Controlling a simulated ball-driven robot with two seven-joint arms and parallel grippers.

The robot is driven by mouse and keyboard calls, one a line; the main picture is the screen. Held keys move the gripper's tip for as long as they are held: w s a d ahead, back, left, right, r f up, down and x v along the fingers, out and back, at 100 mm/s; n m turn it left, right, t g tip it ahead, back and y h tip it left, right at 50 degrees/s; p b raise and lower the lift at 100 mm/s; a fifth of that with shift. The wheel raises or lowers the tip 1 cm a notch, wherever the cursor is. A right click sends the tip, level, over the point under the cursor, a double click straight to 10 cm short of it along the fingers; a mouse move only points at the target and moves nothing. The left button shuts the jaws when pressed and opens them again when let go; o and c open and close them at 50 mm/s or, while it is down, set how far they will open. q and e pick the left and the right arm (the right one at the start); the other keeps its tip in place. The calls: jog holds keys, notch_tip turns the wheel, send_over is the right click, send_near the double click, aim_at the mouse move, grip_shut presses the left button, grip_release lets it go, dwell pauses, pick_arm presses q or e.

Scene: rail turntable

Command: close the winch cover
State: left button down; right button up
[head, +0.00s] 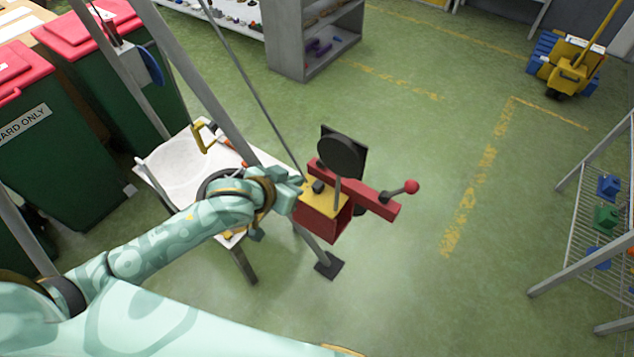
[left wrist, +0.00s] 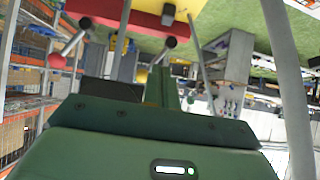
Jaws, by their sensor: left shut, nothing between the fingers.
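The winch (head: 323,222) is a red box with a yellow top plate (head: 325,200), beside a grey post. A dark square plate with a round black disc (head: 341,157) stands upright above it; I cannot tell for sure which part is the cover. A red bar (head: 372,198) runs right to a crank with a red ball knob (head: 411,187). The knob also shows in the left wrist view (left wrist: 57,61). My left gripper (head: 297,188) is shut and empty, close at the left of the yellow plate; contact is unclear. My right gripper is out of view.
Green bins with red lids (head: 95,30) are at the left. A grey shelf (head: 288,45) is at the back, a wire rack (head: 585,225) at the right. The floor right of the winch is clear.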

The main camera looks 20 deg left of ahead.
pick_arm(q)
jog(key=b, duration=0.3)
send_over(320, 183)
jog(key=s+a, duration=0.1)
jog(key=s, duration=0.2)
notch_tip(320, 183, down, 6)
jog(key=shift+a+r, duration=0.1)
jog(key=shift+r, duration=0.15)
jog(key=f, duration=0.2)
jog(key=shift+w+f+b, duration=0.3)
jog(key=shift+b, duration=0.1)
jog(key=shift+f, duration=0.55)
jog(key=shift+w+f, duration=0.1)
jog(key=shift+w+d+f+p, duration=0.25)
jog(key=shift+w+f+p, duration=0.05)
jog(key=shift+f+p, duration=0.15)
jog(key=shift+f, duration=0.35)
